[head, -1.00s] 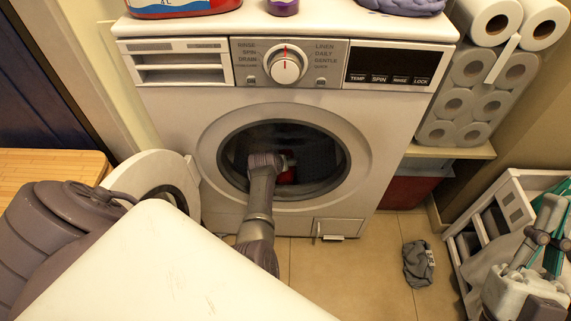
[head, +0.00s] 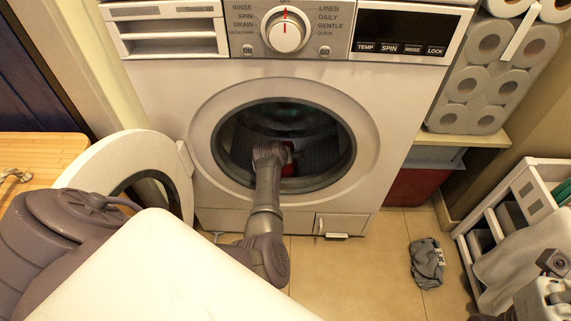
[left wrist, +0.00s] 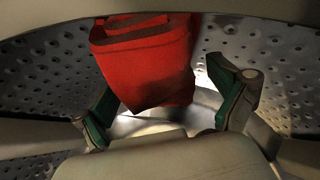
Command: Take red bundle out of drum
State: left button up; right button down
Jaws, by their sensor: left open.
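The red bundle (left wrist: 148,62) is a folded red cloth inside the metal drum (left wrist: 50,75) in the left wrist view. It is between and just beyond the two green-padded fingers of my left gripper (left wrist: 165,105), which is open. A gap shows between the bundle and the right finger; whether the left finger touches it I cannot tell. In the head view my left arm reaches through the round washer opening (head: 225,145), and a bit of the red bundle (head: 289,169) shows past the wrist. The washer door (head: 110,163) stands open at the left.
A grey cloth (head: 427,262) lies on the tiled floor at right. A white rack (head: 490,215) stands at the far right, with paper rolls (head: 480,80) on a shelf above a red bin (head: 415,187).

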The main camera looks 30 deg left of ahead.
pick_arm(q)
jog(key=c, duration=1.3)
jog(key=shift+r, duration=0.1)
